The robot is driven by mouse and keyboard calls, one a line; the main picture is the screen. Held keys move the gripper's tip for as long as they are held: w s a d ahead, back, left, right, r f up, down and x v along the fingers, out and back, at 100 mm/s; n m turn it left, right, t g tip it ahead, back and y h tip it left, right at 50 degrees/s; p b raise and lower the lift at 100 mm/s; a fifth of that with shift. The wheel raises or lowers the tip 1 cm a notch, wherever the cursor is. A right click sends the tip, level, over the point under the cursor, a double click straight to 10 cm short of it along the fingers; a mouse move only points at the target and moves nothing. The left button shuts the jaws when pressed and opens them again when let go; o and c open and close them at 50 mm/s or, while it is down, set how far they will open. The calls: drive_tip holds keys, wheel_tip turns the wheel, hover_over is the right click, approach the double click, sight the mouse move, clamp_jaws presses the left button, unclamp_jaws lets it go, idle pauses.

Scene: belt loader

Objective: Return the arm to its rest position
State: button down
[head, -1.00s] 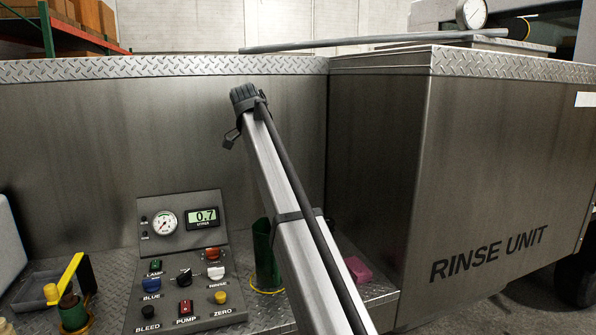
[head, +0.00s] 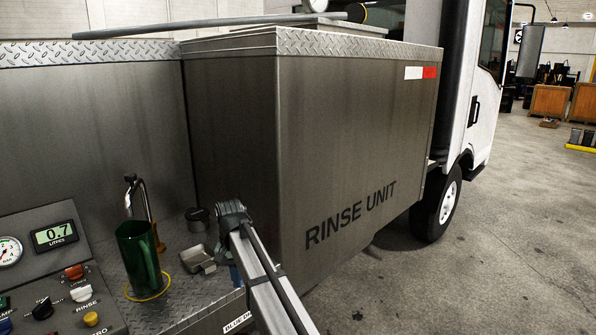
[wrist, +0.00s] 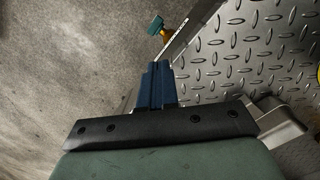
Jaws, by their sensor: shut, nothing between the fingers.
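My arm rises from the bottom of the head view, with its grey links ending at a dark joint in front of the steel cabinet. The gripper is mostly hidden behind the arm there; a small blue part shows beside the link. In the wrist view my gripper (wrist: 157,72) shows its blue fingers together, with nothing between them. They lie over the edge of the diamond-plate deck (wrist: 240,50), with concrete floor to the left.
A green mug (head: 138,255) stands by a tap (head: 139,200) on the deck. An open metal box (head: 197,259) and a dark round container (head: 198,217) are near the arm. The control panel (head: 55,270) is at left.

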drive_tip(key=s+d+f+g, duration=0.1)
drive_tip(key=s+d+f, duration=0.4)
drive_tip(key=d+f, duration=0.5)
drive_tip(key=s+d+f+g, duration=0.1)
drive_tip(key=s+d+f, duration=0.45)
drive_tip(key=f, duration=0.85)
drive_tip(key=s+d+f+g, duration=0.1)
drive_tip(key=s+d+f, duration=0.55)
drive_tip(key=f, duration=0.55)
drive_tip(key=s+d+f+g, duration=0.1)
drive_tip(key=s+d+f, duration=0.3)
drive_tip(key=s, duration=0.5)
drive_tip(key=s+d+f, duration=0.4)
drive_tip(key=s+f, duration=0.2)
drive_tip(key=s, duration=0.4)
drive_tip(key=s+d+f+g, duration=0.1)
drive_tip(key=s+d+f, duration=0.3)
drive_tip(key=s, duration=0.5)
wheel_tip(320, 180, down, 2)
drive_tip(key=shift+s+d+g, duration=0.15)
drive_tip(key=shift+s+g, duration=0.05)
drive_tip(key=shift+g, duration=0.1)
